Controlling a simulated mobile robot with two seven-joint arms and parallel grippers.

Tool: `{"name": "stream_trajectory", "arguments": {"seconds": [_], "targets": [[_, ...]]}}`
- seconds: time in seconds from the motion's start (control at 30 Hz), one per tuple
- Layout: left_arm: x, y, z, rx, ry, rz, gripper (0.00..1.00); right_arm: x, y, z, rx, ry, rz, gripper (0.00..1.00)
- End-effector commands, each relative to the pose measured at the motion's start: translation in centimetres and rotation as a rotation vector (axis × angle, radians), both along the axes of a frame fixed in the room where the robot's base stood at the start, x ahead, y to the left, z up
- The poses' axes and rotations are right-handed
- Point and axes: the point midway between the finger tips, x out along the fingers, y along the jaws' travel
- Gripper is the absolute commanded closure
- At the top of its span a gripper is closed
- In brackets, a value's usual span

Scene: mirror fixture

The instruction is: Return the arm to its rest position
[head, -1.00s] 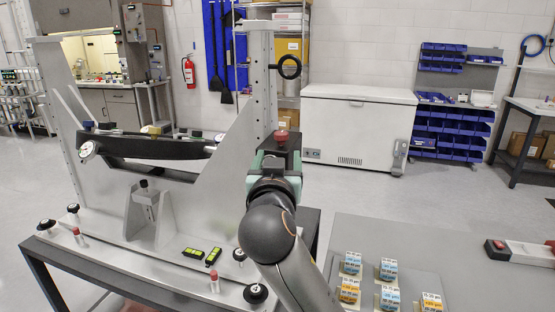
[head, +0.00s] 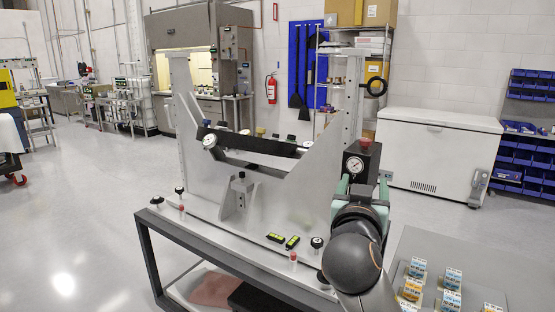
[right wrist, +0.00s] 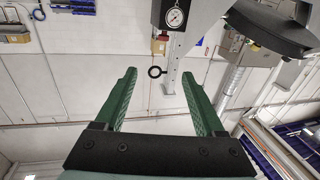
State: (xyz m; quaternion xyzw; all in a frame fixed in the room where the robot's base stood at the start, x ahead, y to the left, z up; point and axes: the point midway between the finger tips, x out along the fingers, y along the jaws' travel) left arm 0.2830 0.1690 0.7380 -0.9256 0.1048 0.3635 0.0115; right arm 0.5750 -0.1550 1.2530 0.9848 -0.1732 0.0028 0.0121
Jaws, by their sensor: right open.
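My right arm (head: 355,265) reaches up in front of the right end of the mirror fixture (head: 240,210) in the head view. Its green-fingered right gripper (head: 362,188) is just below a black box (head: 362,155) with a round gauge and a red knob. In the right wrist view, the right gripper (right wrist: 159,76) has its two fingers well apart with nothing between them. The gauge box (right wrist: 172,15) shows beyond the fingertips, apart from them. My left gripper is not in view.
The fixture stands on a dark-framed table (head: 160,235). A grey table (head: 490,275) with several small labelled boxes (head: 415,290) is to the right of my arm. A white chest freezer (head: 435,150) stands behind. The floor at left is clear.

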Motion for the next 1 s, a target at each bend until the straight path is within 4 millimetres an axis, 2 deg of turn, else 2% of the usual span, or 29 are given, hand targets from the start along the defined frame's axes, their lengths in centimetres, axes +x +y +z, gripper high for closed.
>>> {"name": "stream_trajectory", "arguments": {"seconds": [0.03,0.27,0.5,0.67,0.7,0.83,0.97,1.0], "targets": [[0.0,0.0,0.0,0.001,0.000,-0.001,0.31,0.3,-2.2,-0.3,-0.044,0.000,-0.044,0.29],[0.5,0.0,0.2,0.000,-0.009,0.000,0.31,0.5,-9.7,-0.5,-0.209,-0.001,-0.188,0.29],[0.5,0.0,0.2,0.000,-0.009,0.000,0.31,-0.4,-17.5,0.5,-0.382,-0.001,-0.340,0.29],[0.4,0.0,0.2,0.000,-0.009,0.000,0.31,-1.5,-21.9,1.8,-0.487,-0.002,-0.432,0.29],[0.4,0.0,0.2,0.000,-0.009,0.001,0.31,-0.9,-21.3,-0.7,-0.496,0.046,-0.386,0.29],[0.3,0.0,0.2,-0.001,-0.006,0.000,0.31,0.0,-20.5,-6.7,-0.534,0.163,-0.273,0.29],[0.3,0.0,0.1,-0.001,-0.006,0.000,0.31,0.0,-19.6,-13.6,-0.566,0.285,-0.145,0.29],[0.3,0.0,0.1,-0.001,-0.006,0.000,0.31,-0.3,-19.2,-16.0,-0.573,0.326,-0.100,0.29]]}}
